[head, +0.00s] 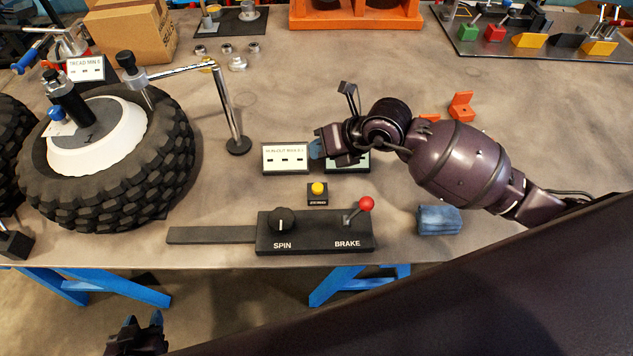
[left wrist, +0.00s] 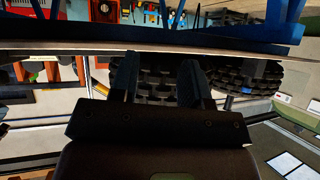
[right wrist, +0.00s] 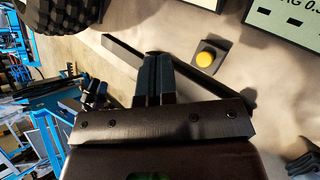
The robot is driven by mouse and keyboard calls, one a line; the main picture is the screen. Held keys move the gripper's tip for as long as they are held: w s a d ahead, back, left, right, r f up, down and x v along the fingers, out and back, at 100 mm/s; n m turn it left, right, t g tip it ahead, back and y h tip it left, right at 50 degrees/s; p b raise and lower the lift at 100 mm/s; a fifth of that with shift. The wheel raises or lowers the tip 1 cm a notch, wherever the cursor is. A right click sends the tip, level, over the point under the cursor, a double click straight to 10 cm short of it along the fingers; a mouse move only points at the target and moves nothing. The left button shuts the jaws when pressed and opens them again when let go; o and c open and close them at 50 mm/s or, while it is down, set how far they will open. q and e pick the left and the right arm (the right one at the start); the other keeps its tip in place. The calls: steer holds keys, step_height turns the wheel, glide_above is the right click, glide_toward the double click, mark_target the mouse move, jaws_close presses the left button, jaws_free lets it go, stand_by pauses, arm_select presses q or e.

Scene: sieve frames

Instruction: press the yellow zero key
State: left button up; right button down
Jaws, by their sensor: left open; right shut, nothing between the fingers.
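The yellow zero key (head: 318,188) is a round yellow button on a small black box, on the table behind the spin/brake panel (head: 300,246). The right wrist view shows the key (right wrist: 204,57) too, right of and beyond the fingertips. My right gripper (head: 316,149) is above the table, beyond the key in the head view, and apart from it. In the right wrist view its fingers (right wrist: 155,68) are shut together with nothing between them. My left gripper (head: 142,320) is low in front of the table edge. In the left wrist view its fingers (left wrist: 157,75) are apart and empty.
The panel has a black SPIN knob (head: 281,221) and a red-tipped brake lever (head: 366,204). A display card (head: 286,158) stands left of my right gripper; another is partly hidden behind it. A tyre (head: 170,170) with a metal post (head: 236,140) is left.

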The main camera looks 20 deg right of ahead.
steer(key=shift+f+b, duration=0.6)
steer(key=shift+f, duration=0.15)
steer(key=b, duration=0.4)
glide_above(319, 185)
step_height(319, 185, down, 5)
steer(key=shift+r, duration=0.15)
steer(key=shift+f, duration=0.8)
steer(key=shift+f+b, duration=0.45)
arm_select(q)
steer(key=f, duration=0.5)
steer(key=shift+w+d+f, duration=0.2)
steer(key=shift+w+f, duration=0.1)
arm_select(e)
steer(key=shift+f, duration=0.1)
arm_select(q)
steer(key=shift+s+f, duration=0.2)
arm_select(e)
steer(key=shift+f, duration=0.4)
